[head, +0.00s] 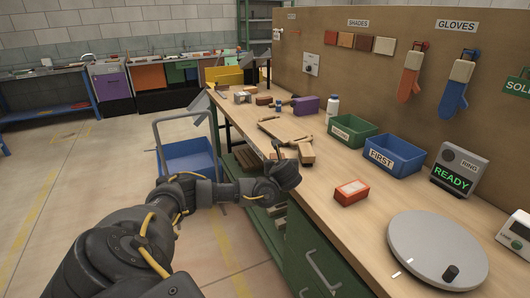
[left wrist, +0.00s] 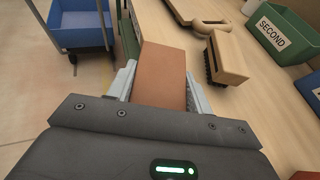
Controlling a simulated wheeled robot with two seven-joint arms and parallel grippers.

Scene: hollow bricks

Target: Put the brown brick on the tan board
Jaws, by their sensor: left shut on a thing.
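The brown brick (left wrist: 162,75) is between the two pale fingers of my left gripper (left wrist: 160,84) in the left wrist view. The fingers are shut on its sides. In the head view my left gripper (head: 281,168) is at the left edge of the workbench, and the arm hides much of the brick there. The tan board (head: 284,128) lies flat on the bench, beyond the gripper. The brick is apart from the board. My right gripper is not in view.
A wooden brush (left wrist: 229,58) lies on the bench right of the brick. A green bin (head: 352,131) and a blue bin (head: 396,157) stand along the back. An orange-red box (head: 351,192) and a grey turntable (head: 437,246) are nearer. A blue cart (head: 187,158) stands on the floor.

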